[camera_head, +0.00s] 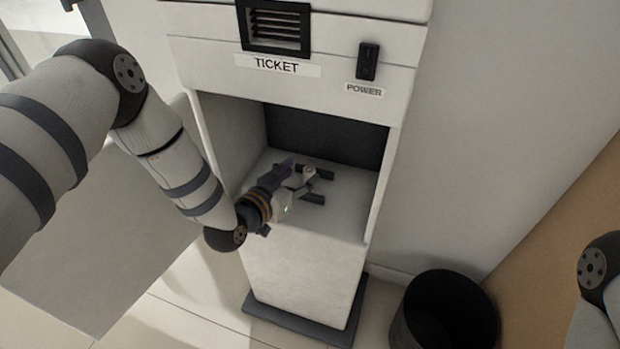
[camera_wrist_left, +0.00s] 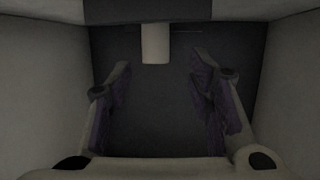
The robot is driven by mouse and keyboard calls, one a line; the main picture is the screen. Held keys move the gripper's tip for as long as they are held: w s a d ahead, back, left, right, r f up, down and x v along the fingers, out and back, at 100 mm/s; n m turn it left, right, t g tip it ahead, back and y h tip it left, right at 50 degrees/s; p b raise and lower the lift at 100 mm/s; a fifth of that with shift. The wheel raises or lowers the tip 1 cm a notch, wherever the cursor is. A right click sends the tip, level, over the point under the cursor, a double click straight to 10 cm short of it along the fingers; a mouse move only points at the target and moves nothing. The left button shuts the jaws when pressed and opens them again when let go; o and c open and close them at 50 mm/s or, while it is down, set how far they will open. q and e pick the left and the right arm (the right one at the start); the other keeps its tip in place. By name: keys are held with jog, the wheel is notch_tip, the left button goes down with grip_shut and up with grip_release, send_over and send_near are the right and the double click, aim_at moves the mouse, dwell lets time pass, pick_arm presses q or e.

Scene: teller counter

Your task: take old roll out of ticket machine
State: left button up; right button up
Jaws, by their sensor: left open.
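The ticket machine (camera_head: 290,270) is a tall white cabinet with an open front compartment and a dark back wall. My left gripper (camera_head: 318,186) is inside that compartment, above its floor, with its fingers spread and nothing between them. In the left wrist view the two fingers of my left gripper (camera_wrist_left: 160,85) stand well apart. A short pale cylinder, seemingly the old roll (camera_wrist_left: 155,43), shows beyond them at the top middle against the dark back wall. It looks apart from both fingers. In the head view the compartment's upper front hides it. My right gripper is out of view.
A grey panel (camera_head: 110,250), perhaps the open door, stands left of the machine below my left arm. A black bin (camera_head: 445,312) stands on the floor to the right. The machine's side walls closely flank my left gripper. A power switch (camera_head: 368,61) is above the opening.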

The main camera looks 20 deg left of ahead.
aim_at(309, 169)
pick_arm(q)
jog(key=x, duration=0.4)
jog(key=shift+w+d+f+b, duration=0.2)
jog(key=shift+d+b, duration=0.1)
jog(key=shift+b, duration=0.05)
jog(key=c, duration=0.9)
jog(key=shift+c, duration=0.3)
jog(key=shift+r, duration=0.15)
